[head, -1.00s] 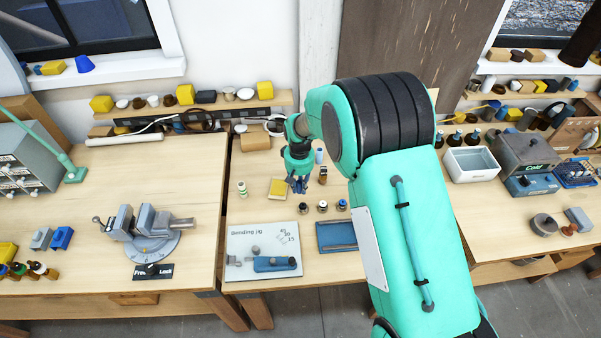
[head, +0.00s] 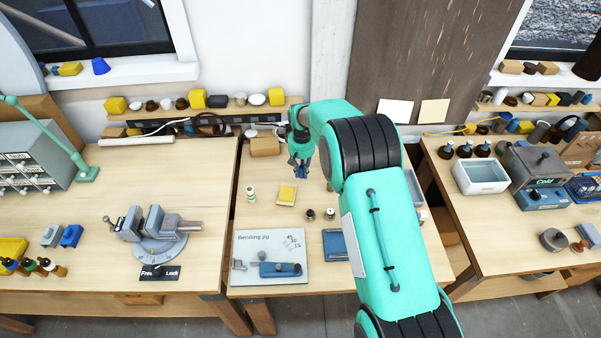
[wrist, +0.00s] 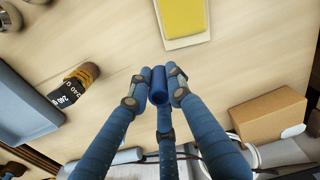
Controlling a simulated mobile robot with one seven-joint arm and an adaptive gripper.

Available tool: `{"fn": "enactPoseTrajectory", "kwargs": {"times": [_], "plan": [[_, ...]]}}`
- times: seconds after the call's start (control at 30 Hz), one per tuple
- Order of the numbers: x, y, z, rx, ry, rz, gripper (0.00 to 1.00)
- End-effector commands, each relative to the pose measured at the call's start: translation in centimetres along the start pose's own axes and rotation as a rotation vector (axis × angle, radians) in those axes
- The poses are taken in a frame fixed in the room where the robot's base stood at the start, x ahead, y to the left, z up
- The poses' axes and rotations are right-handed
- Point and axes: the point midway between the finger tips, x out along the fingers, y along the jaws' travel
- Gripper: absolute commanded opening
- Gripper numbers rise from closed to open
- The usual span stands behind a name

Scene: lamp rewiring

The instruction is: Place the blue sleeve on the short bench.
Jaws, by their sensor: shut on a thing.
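My gripper (head: 300,170) hangs over the back part of the short bench (head: 240,215), the middle one. In the wrist view my gripper (wrist: 157,88) has its blue fingers shut around a small blue sleeve (wrist: 158,86). The sleeve's open round end shows between the fingertips. In the head view the sleeve cannot be told apart from the blue fingers. The bare wooden top (wrist: 110,45) shows beyond the fingertips, apart from the sleeve; the exact height is unclear.
A yellow block on a pale pad (head: 287,194), a white-and-green spool (head: 250,194), small dark-topped jars (head: 310,214), a bending jig board (head: 270,255) and a blue tray (head: 335,245) occupy the bench. A cardboard box (head: 265,146) stands behind. Bare wood lies between them.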

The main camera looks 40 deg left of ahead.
Motion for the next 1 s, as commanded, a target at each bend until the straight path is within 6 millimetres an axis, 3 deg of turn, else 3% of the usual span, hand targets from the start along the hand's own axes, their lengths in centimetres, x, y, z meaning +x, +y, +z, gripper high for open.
{"fn": "enactPoseTrajectory", "kwargs": {"times": [0.33, 0.77, 1.0], "plan": [[0.2, 0.4, -2.5, 0.0, 0.001, 0.0, 0.01], [0.4, 0.4, -2.6, 0.0, 0.0, 0.0, 0.01], [2.2, 0.4, -2.5, 0.0, 0.0, 0.0, 0.01]]}}
